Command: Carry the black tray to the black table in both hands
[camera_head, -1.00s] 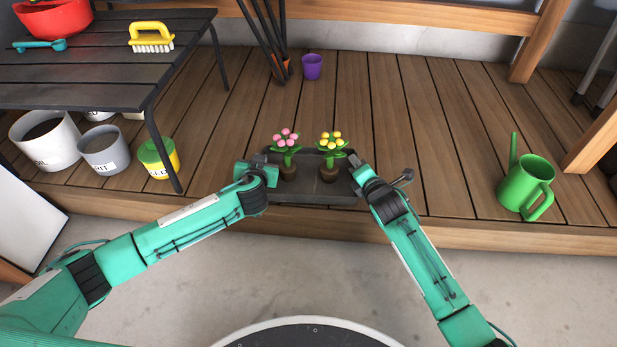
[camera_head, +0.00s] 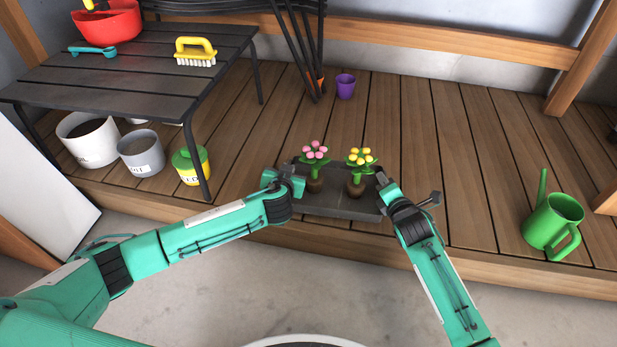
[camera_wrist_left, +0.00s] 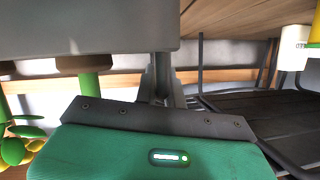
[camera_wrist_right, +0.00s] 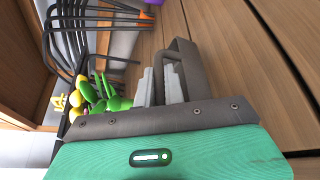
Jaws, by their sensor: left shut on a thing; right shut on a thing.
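The black tray (camera_head: 338,206) is held between my two grippers in the head view, over the front edge of the wooden deck. A pink flower plant (camera_head: 315,165) and a yellow flower plant (camera_head: 357,170) stand upright on it. My left gripper (camera_head: 288,178) is shut on the tray's left end. My right gripper (camera_head: 384,184) is shut on its right end; in the right wrist view the fingers (camera_wrist_right: 160,88) close at the tray's handle. The black table (camera_head: 135,70) is at the upper left, left of the tray. It carries a red bowl, a teal scoop and a yellow brush.
The red bowl (camera_head: 107,24), teal scoop (camera_head: 92,51) and yellow brush (camera_head: 195,50) leave the table's front part bare. Pots and a yellow-green tin (camera_head: 190,166) stand below it. A purple cup (camera_head: 345,86) is behind the tray, a green watering can (camera_head: 553,222) to the right.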

